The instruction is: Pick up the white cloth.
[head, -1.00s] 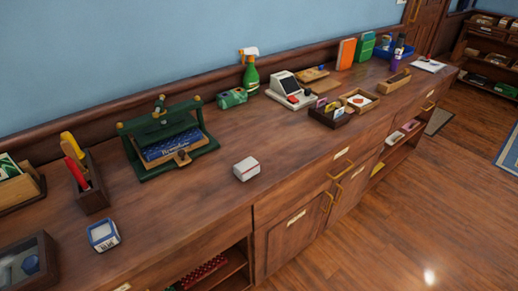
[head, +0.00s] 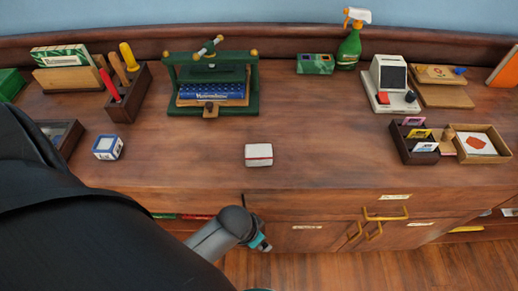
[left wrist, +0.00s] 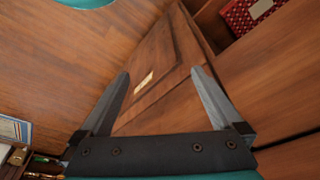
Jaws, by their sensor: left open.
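The white cloth (head: 259,155) is a small folded block with a thin red stripe. It lies flat on the wooden counter top near its front edge, in the middle of the head view. My left arm reaches in from the left and ends low in front of the counter, below the cloth; its fingers cannot be made out there. In the left wrist view my left gripper (left wrist: 160,73) is open and empty, with a wooden cabinet front beyond its fingers. The cloth is not visible in that view. My right gripper is in neither view.
A blue-and-white box (head: 108,147) stands left of the cloth. A green press (head: 210,84) with a blue book is behind it. A dark card holder (head: 414,145) and a white register (head: 390,84) are to the right. Counter around the cloth is clear.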

